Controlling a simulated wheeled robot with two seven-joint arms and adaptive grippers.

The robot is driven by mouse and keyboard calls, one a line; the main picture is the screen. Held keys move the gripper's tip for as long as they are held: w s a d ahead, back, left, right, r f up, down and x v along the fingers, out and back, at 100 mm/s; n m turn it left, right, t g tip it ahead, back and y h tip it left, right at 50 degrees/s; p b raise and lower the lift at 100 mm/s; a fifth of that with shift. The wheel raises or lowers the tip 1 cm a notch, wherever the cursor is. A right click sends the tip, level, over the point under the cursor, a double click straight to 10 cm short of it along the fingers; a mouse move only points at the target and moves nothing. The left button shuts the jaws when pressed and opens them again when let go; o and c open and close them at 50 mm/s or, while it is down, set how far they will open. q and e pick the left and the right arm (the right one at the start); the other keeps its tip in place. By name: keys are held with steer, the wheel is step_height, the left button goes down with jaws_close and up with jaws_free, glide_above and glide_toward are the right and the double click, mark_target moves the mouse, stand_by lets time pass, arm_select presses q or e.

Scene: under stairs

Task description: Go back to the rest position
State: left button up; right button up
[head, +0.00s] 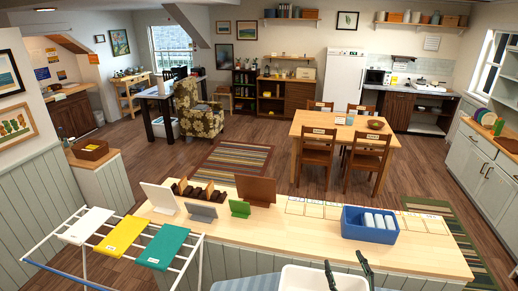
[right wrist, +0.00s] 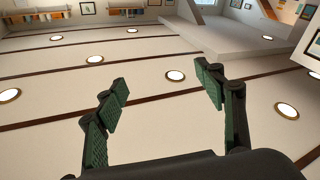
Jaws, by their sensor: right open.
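My right gripper (head: 346,265) shows at the bottom edge of the head view, in front of the white basin (head: 298,280). Its two dark fingers point up and stand apart, with nothing between them. In the right wrist view the same gripper (right wrist: 161,84) is open and empty. Its green-padded fingers are spread against the ceiling with round lights, so it points upward. My left gripper is not in the head view.
A light wooden counter (head: 300,245) crosses the front. A blue bin (head: 369,233) with several white rolled or cylindrical things stands on it. Boards on stands fill its left part. A drying rack (head: 75,272) with cloths is at left. A dining table (head: 320,130) stands beyond.

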steer(key=s+d+f+m+g+h, duration=0.2)
steer(key=s+d+f+g, duration=0.15)
steer(key=f, duration=0.35)
steer(key=s+d+f+m+g+h, duration=0.1)
steer(key=s+d+f+g+h, duration=0.1)
steer(key=s+d+f, duration=0.3)
steer(key=s+d+f+m+g+h, duration=0.1)
steer(key=d+f+m+g+h, duration=0.15)
steer(key=f, duration=0.55)
steer(key=s+a+f+g+y, duration=0.1)
steer(key=s+f+g, duration=0.3)
steer(key=s+f, duration=0.4)
steer(key=s+f+g+y, duration=0.2)
steer(key=s+f+g, duration=0.3)
steer(key=s, duration=0.6)
step_height(320, 180, down, 39)
steer(key=s+a+n+b, duration=0.1)
steer(key=a+b, duration=0.1)
steer(key=b, duration=0.7)
steer(key=s+f+g+b, duration=0.1)
steer(key=s+f+b, duration=0.3)
steer(key=s+f, duration=0.6)
steer(key=s+f+b, duration=0.3)
steer(key=s+f, duration=0.7)
steer(key=f, duration=0.6)
steer(key=shift+f+n+g+b, duration=0.3)
steer(key=shift+n+g+b, duration=0.05)
steer(key=shift+g, duration=0.05)
